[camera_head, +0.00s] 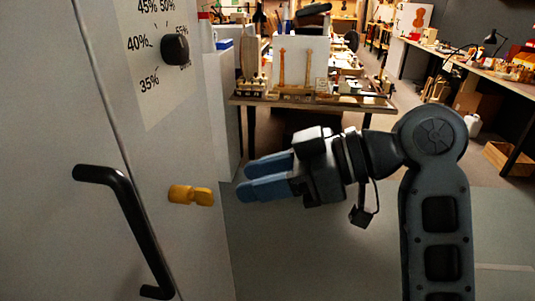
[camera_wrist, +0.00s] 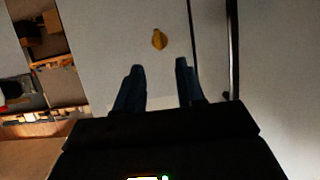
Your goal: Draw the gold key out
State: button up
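The gold key (camera_head: 190,195) sticks out of the grey cabinet front, to the right of the black door handle (camera_head: 128,215). In the wrist view the key (camera_wrist: 159,39) shows ahead of the fingertips, roughly midway between them. My gripper (camera_head: 243,180) has blue fingers and is to the right of the key in the head view, with a small gap between them. In the wrist view my gripper (camera_wrist: 159,67) has its fingers spread apart with nothing between them. The part of the key set in the cabinet is hidden.
A black dial (camera_head: 175,49) with percent marks is above the key on the cabinet. The handle also shows in the wrist view (camera_wrist: 232,45), right of the key. A workbench (camera_head: 315,101) with violin parts stands behind. Floor is open around the arm.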

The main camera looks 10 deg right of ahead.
aim_at(208, 190)
jog(key=shift+p+x, duration=0.45)
jog(key=shift+x, duration=3.4)
grip_shut()
